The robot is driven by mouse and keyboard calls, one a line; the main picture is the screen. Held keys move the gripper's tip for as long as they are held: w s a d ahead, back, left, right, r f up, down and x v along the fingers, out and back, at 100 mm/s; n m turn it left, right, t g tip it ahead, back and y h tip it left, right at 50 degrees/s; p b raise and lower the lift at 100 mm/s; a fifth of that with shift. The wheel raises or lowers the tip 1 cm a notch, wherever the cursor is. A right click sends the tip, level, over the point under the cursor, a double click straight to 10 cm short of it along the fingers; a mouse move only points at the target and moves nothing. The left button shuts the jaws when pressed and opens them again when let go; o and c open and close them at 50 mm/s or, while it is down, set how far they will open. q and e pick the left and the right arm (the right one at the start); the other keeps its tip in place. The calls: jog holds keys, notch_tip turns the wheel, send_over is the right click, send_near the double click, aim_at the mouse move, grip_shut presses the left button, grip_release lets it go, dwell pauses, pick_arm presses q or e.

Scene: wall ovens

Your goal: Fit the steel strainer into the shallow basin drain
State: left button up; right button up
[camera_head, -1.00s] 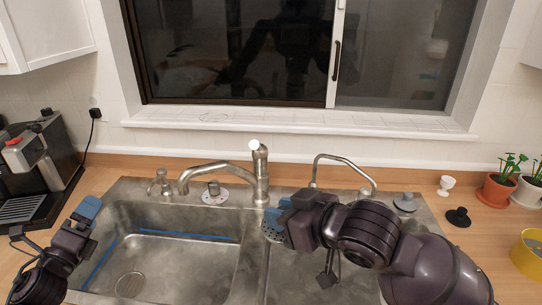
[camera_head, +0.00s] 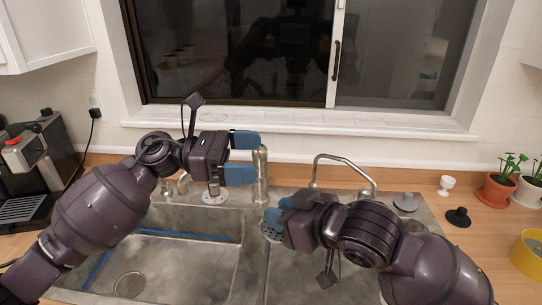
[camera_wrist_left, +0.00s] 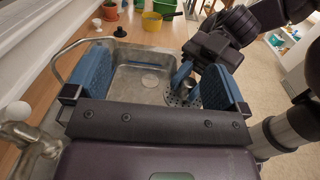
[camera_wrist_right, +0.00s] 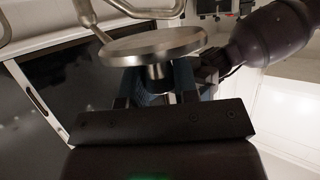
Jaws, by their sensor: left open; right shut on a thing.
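The steel strainer (camera_head: 270,228), a perforated disc with a knob, is held by my right gripper (camera_head: 284,214) above the sink near the divider. In the right wrist view the disc (camera_wrist_right: 152,46) shows edge-on, with its knob (camera_wrist_right: 157,71) between the fingers. In the left wrist view the strainer (camera_wrist_left: 178,98) is partly hidden by the right gripper. My left gripper (camera_head: 244,157) is open and empty at the faucet. The left basin (camera_head: 190,258) has a round drain (camera_head: 129,284). The right basin (camera_wrist_left: 130,75) has a pale round drain (camera_wrist_left: 150,80). I cannot tell which basin is shallower.
The faucet (camera_head: 261,181) stands behind the divider, and a thin curved tap (camera_head: 345,164) behind the right basin. A second disc with a knob (camera_head: 214,196) lies on the back rim. A grey stopper (camera_head: 405,203), black stopper (camera_head: 457,217) and potted plants (camera_head: 497,188) are at right.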

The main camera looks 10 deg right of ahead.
pick_arm(q)
jog(key=s+d+r+m+g+y, duration=0.15)
jog(key=s+d+m+y, duration=0.3)
jog(key=m+y, duration=0.7)
jog(key=s+f+y, duration=0.1)
jog(key=f, duration=0.2)
jog(key=s+d+f+n+y, duration=0.1)
jog(key=f, duration=0.3)
jog(key=s+d+f+n+y, duration=0.1)
jog(key=f+y, duration=0.1)
jog(key=f, duration=0.1)
jog(key=shift+f+n+t, duration=0.25)
jog(key=shift+f, duration=0.15)
